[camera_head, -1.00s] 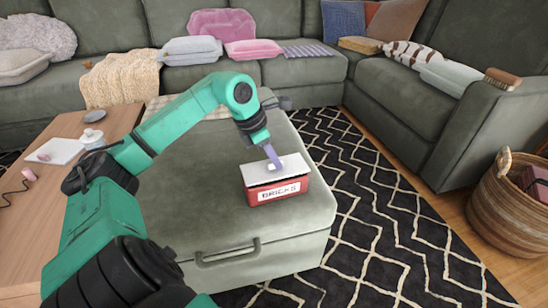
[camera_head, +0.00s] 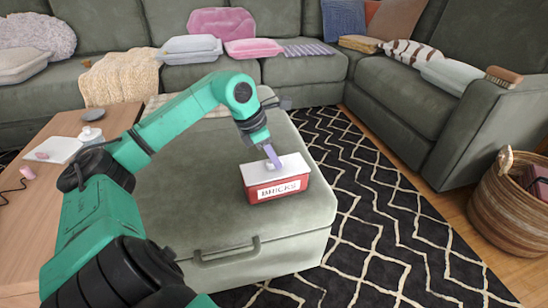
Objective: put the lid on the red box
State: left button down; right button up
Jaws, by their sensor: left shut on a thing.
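The red box (camera_head: 277,190) with a white "BRICKS" label stands on the green ottoman near its right front side. The white lid (camera_head: 290,167) lies over the top of the box and appears level with its rim, with no clear gap showing. My left gripper (camera_head: 274,163) points down at the middle of the lid and is shut on it, probably at its small knob, which the fingers partly hide. My right gripper is not in view.
The green ottoman (camera_head: 190,200) has free room left of the box. A wooden table (camera_head: 95,125) with a white tray (camera_head: 54,150) stands at the left. A wicker basket (camera_head: 507,212) stands on the right. The sofa with cushions lies behind.

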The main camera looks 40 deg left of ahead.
pick_arm(q)
jog(key=shift+f, duration=0.2)
dwell(0.4)
dwell(0.3)
jog(key=c, duration=0.7)
grip_release()
jog(key=shift+o, duration=0.3)
jog(key=o, duration=0.4)
